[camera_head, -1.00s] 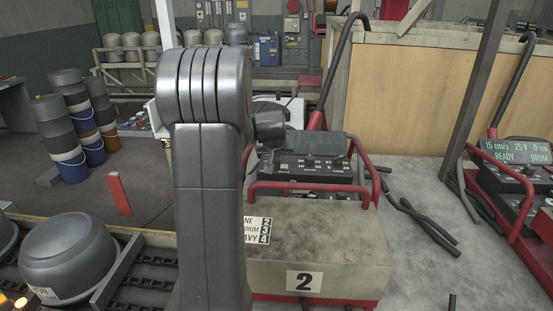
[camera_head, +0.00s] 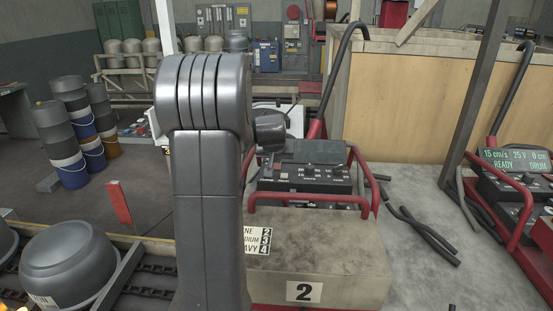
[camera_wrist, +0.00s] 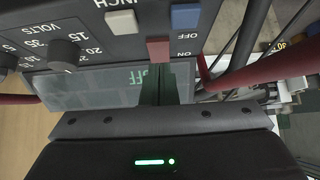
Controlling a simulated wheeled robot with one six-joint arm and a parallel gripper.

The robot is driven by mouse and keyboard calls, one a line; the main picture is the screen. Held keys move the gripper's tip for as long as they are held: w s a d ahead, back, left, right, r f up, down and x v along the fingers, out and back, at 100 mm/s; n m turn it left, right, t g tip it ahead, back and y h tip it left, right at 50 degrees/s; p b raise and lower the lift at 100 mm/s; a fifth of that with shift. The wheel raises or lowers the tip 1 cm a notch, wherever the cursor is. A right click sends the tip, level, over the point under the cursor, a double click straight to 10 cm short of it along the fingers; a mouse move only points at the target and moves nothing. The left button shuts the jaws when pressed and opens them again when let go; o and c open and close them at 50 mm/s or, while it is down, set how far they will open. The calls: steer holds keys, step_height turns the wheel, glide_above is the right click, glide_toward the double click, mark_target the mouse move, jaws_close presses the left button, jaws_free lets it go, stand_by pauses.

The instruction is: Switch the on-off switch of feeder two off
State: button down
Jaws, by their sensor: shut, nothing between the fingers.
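Feeder two's control panel (camera_head: 305,178) sits inside a red tube frame behind the block labelled 2 (camera_head: 304,291). In the wrist view the panel appears upside down. A red switch (camera_wrist: 158,49) there sits beside the OFF and ON markings. The panel's display (camera_wrist: 95,85) shows dim lettering that appears to read OFF; in the head view the display (camera_head: 318,151) looks dark. My gripper (camera_wrist: 160,75) is shut and empty, its fingertips at the edge of the red switch; whether they touch it I cannot tell.
A blue button (camera_wrist: 185,17), a beige button (camera_wrist: 121,22) and a black volts knob (camera_wrist: 64,54) are near the switch. Red frame tubes (camera_wrist: 262,70) flank the panel. Another feeder (camera_head: 515,180) with a lit READY display stands at right. Dark cables (camera_head: 425,232) lie on the floor.

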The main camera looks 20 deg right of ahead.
steer(key=r+p, duration=0.1)
steer(key=r, duration=0.1)
steer(key=r+p, duration=0.1)
steer(key=r, duration=0.1)
steer(key=shift+s+a+r, duration=0.15)
steer(key=shift+s+r, duration=0.05)
steer(key=shift+r, duration=0.15)
steer(key=s+a+r+b, duration=0.3)
steer(key=s+r, duration=0.2)
steer(key=s, duration=0.2)
steer(key=shift+a+r, duration=0.2)
steer(key=x, duration=0.3)
steer(key=p+x, duration=0.1)
steer(key=x, duration=0.3)
steer(key=w+r+x, duration=0.1)
steer(key=x, duration=0.3)
steer(key=shift+d+f+p, duration=0.1)
steer(key=shift+d+p, duration=0.2)
steer(key=shift+w+r+g, duration=0.1)
steer(key=shift+r+g, duration=0.2)
